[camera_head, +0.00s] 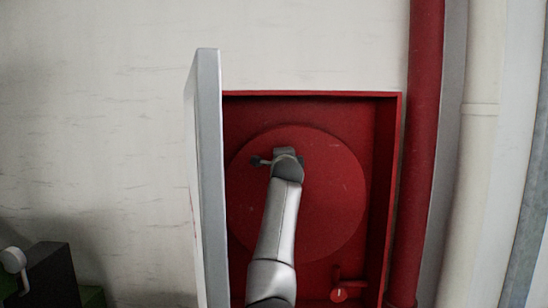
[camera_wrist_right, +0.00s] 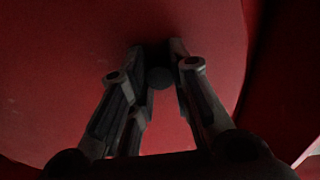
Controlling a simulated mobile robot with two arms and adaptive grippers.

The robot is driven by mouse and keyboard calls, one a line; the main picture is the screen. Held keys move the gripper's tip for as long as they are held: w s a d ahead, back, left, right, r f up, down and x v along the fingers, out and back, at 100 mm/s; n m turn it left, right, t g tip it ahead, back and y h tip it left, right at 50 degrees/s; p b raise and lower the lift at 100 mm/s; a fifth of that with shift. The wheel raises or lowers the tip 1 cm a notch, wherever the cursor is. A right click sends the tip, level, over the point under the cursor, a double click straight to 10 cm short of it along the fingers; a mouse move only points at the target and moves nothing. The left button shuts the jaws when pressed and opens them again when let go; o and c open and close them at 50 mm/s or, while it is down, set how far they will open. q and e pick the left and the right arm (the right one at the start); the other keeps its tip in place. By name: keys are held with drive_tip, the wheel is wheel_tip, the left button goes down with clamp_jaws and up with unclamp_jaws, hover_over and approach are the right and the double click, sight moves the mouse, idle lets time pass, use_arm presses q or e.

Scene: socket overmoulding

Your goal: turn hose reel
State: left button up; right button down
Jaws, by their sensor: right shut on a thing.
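The hose reel (camera_head: 328,205) is a large round red disc inside an open red wall cabinet. My right arm reaches into the cabinet from below, and my right gripper (camera_head: 272,160) is at the upper left of the disc's face. In the right wrist view the reel face (camera_wrist_right: 60,75) fills most of the picture. There my right gripper's two dark fingers (camera_wrist_right: 159,62) are shut on a small dark round knob (camera_wrist_right: 160,78) in front of the reel. The wrist hides most of the grip in the head view. My left gripper is not in view.
The white cabinet door (camera_head: 208,180) stands open at the left, close to my right arm. A red valve (camera_head: 339,294) sits at the cabinet's lower right. A red pipe (camera_head: 421,130) and pale pipes run up the wall at right. Dark and green objects stand at lower left.

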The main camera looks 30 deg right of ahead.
drive_tip(key=shift+s+d+r+m, duration=0.5)
drive_tip(key=shift+s+d+m, duration=0.05)
drive_tip(key=shift+d+m, duration=0.25)
